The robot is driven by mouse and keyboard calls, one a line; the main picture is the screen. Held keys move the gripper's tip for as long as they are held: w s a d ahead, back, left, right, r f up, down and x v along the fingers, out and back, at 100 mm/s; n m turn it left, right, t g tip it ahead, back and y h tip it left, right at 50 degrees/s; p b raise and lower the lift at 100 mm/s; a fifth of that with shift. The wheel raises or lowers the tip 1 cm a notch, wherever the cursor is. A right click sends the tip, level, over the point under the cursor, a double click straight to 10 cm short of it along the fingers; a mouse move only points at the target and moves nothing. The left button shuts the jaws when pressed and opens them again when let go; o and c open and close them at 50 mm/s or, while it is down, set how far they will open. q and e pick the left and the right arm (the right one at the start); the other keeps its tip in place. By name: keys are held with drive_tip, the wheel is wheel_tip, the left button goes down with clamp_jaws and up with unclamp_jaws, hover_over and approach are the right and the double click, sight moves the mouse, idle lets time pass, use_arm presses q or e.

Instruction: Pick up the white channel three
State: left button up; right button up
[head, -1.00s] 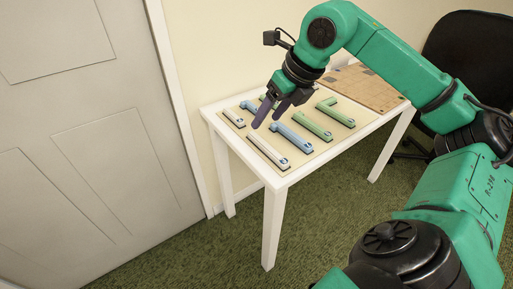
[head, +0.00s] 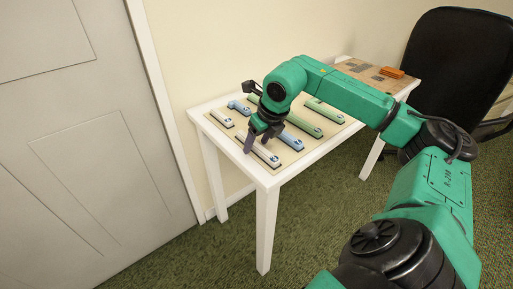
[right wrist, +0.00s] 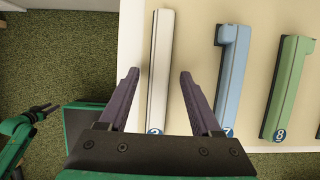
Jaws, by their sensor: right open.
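The long white channel (head: 268,157) lies at the near-left side of the mat on the white table. In the right wrist view this white channel (right wrist: 158,55) runs up between my fingers, with a blue round label at its lower end; the number is too small to read surely. My right gripper (head: 257,143) is open over it, one finger to each side in the wrist view (right wrist: 158,74). Contact cannot be told.
A blue channel marked 7 (right wrist: 232,75) and a green one marked 8 (right wrist: 288,85) lie to the right of the white one. The table (head: 268,183) stands by the wall. An orange block (head: 391,72) is at its far end. A black chair (head: 455,70) stands at the right.

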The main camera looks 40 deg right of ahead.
clamp_jaws()
drive_tip(key=shift+r, duration=0.1)
